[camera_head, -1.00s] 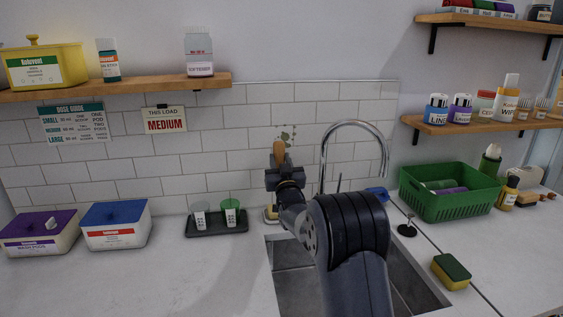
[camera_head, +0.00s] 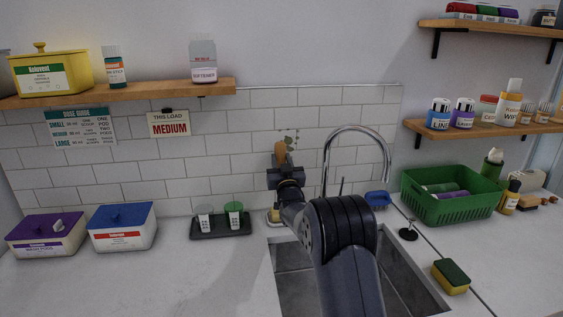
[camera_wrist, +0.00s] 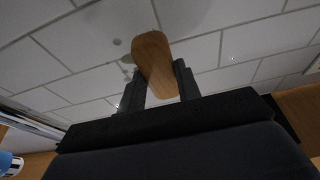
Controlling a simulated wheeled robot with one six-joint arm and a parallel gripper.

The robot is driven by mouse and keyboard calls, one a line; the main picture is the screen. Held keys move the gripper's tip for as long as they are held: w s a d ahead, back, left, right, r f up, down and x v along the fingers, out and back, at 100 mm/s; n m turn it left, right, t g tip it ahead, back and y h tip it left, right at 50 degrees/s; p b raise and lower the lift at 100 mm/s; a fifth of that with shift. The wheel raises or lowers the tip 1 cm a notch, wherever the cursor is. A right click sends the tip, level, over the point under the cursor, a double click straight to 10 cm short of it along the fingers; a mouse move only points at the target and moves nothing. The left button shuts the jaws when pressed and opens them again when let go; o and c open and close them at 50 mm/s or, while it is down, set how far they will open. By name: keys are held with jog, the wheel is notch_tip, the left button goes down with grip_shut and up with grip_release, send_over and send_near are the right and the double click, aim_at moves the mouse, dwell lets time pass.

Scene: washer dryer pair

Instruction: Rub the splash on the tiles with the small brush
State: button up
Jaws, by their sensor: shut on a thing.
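The splash (camera_head: 288,137) is a patch of grey-green spots on the white wall tiles behind the sink. My gripper (camera_head: 284,166) is in front of the tiles, just below the splash. It is shut on the small brush (camera_head: 280,152), whose tan wooden back points up. In the wrist view the brush (camera_wrist: 153,62) stands between my two fingers (camera_wrist: 160,88), close to the tiles. Some splash spots (camera_wrist: 126,60) show beside its left edge. The bristles are hidden, and I cannot tell whether they touch the tiles.
The curved tap (camera_head: 357,130) stands right of my gripper, over the sink (camera_head: 405,275). A dark tray with two cups (camera_head: 220,232) is at left. A green basket (camera_head: 450,208) and a sponge (camera_head: 451,277) are at right. A wooden shelf (camera_head: 130,93) juts out upper left.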

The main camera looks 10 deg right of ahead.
jog(key=shift+w, duration=1)
